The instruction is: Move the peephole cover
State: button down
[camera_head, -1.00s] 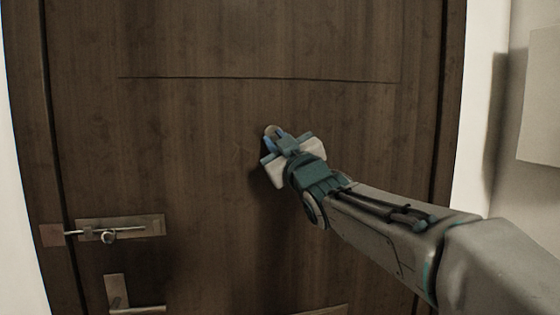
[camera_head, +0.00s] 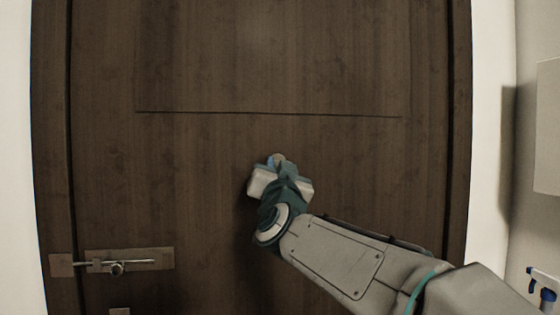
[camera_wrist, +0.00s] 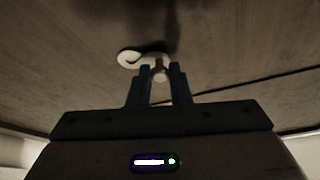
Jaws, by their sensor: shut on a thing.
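The peephole cover (camera_head: 277,157) is a small pale piece on the brown wooden door, below the horizontal groove. In the wrist view the cover (camera_wrist: 130,59) shows as a whitish curved piece reaching left past the fingertips. My gripper (camera_head: 273,164) is at the cover, and its body hides part of it in the head view. In the wrist view the two dark fingers of my gripper (camera_wrist: 160,70) are shut on the cover, with a small pale part between their tips.
The door (camera_head: 200,170) fills most of the head view. A metal slide latch (camera_head: 130,260) is at its lower left. A grey box (camera_head: 547,125) is on the right wall, and a blue-topped spray bottle (camera_head: 543,287) stands at lower right.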

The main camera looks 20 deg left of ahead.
jog(key=shift+s+a+r+m+h+p, duration=0.1)
jog(key=shift+r+m+h+p, duration=0.25)
jog(key=shift+m, duration=0.45)
jog(key=shift+a+r+m+h+p, duration=0.1)
jog(key=shift+m+h+p, duration=0.25)
jog(key=shift+m+p, duration=0.35)
jog(key=shift+m, duration=0.3)
jog(key=c, duration=1.3)
grip_release()
jog(key=shift+c, duration=0.2)
jog(key=b+v, duration=0.3)
jog(key=v, duration=1)
jog(key=shift+s+f+b, duration=0.3)
jog(key=shift+s, duration=0.05)
